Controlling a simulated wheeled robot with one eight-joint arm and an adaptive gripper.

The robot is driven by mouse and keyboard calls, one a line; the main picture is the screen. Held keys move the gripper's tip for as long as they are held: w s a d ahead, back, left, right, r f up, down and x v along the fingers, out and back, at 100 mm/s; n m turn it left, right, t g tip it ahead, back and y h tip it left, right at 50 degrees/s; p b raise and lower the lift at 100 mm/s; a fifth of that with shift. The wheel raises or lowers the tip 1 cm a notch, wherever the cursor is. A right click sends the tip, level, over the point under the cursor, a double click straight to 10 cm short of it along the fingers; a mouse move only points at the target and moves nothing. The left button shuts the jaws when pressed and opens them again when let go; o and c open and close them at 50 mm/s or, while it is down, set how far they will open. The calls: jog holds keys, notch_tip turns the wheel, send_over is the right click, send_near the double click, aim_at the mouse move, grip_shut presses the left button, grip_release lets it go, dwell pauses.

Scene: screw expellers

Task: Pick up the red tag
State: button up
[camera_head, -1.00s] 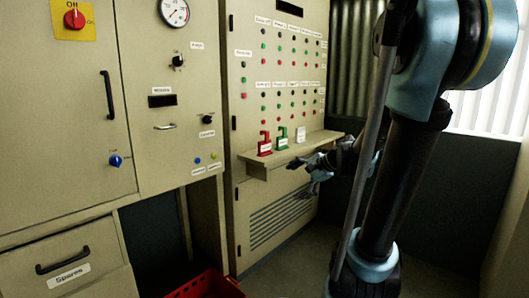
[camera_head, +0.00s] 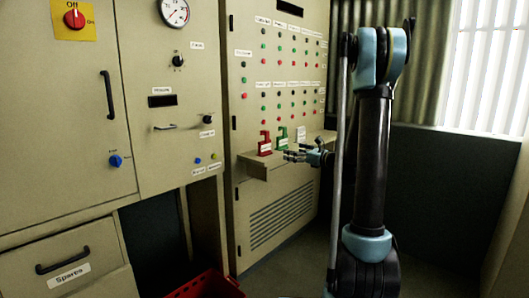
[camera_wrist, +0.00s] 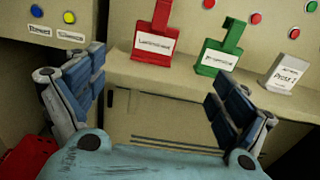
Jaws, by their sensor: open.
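The red tag (camera_head: 265,144) stands upright on a narrow shelf (camera_head: 254,166) on the front of the control cabinet. In the wrist view the red tag (camera_wrist: 155,38) is ahead of my gripper and left of centre, with a white label on its lower part. My gripper (camera_head: 292,155) is open and empty, in front of the shelf and to the right of the red tag. In the wrist view my gripper's blue fingers (camera_wrist: 160,100) are spread wide, apart from the tag, with the shelf front showing between them.
A green tag (camera_head: 282,138) stands right of the red one, and a white card (camera_wrist: 281,70) stands further right. Small buttons (camera_wrist: 268,18) are on the panel behind. A red crate (camera_head: 208,284) is on the floor below, and a window is at the right.

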send_near(266, 145)
jog(key=x, duration=0.5)
jog(key=shift+w+d, duration=0.35)
jog(key=shift+w, duration=0.05)
jog(key=shift+s+a+x, duration=0.15)
jog(key=shift+s+x, duration=0.05)
jog(key=shift+x, duration=1.05)
jog(key=shift+s+a+x, duration=0.15)
jog(key=shift+x, duration=1.05)
jog(key=shift+w+a+f, duration=0.2)
jog(key=shift+w+a, duration=0.15)
jog(key=shift+w, duration=0.05)
jog(key=c, duration=1.2)
